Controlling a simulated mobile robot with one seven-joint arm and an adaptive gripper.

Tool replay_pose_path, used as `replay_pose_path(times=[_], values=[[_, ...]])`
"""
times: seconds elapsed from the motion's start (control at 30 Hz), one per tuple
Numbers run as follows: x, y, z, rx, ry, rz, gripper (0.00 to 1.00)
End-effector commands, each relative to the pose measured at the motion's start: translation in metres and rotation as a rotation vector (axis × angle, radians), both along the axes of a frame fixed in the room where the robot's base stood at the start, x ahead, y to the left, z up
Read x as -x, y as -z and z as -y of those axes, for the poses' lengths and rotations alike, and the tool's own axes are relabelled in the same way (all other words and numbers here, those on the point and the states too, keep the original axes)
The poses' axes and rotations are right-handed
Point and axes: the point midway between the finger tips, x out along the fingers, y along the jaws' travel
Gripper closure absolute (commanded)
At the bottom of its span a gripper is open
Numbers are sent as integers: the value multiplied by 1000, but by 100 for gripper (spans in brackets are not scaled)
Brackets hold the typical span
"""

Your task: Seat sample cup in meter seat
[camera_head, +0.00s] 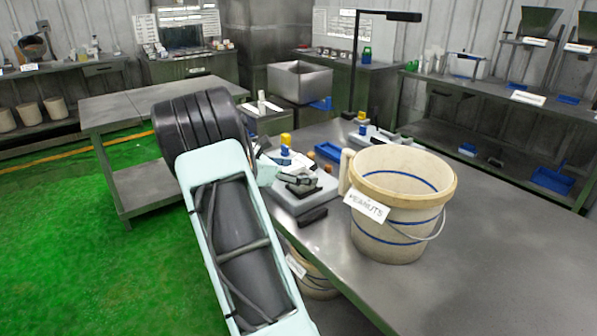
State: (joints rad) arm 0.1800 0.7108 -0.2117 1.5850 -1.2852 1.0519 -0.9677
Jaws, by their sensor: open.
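My gripper (300,183) is small and dark in the view, low over a light grey meter-like device (320,196) on the steel table, left of the bucket. It is open; I cannot make out anything between its fingers. I cannot tell which of these, if any, is the sample cup. The meter seat cannot be made out; my gripper and arm cover part of the device.
A cream bucket (395,222) labelled peanuts stands close right of the device. A dark small block (312,217) lies at the device's front. A black lamp post (355,70) rises behind. The steel table (470,260) is clear at right. Another bucket (318,284) sits below the table edge.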

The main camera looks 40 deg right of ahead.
Motion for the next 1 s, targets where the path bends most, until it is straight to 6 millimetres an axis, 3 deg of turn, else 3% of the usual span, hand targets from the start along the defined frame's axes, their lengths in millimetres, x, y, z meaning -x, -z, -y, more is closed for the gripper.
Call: replay_pose_path(times=[0.17, 0.63, 0.8, 1.0], values=[[-2, -5, -11, -1, -3, 1, 17], [-11, -40, -95, 0, -3, 1, 17], [-12, -46, -108, 1, -1, 0, 17], [-12, -47, -110, 1, 0, 0, 17]])
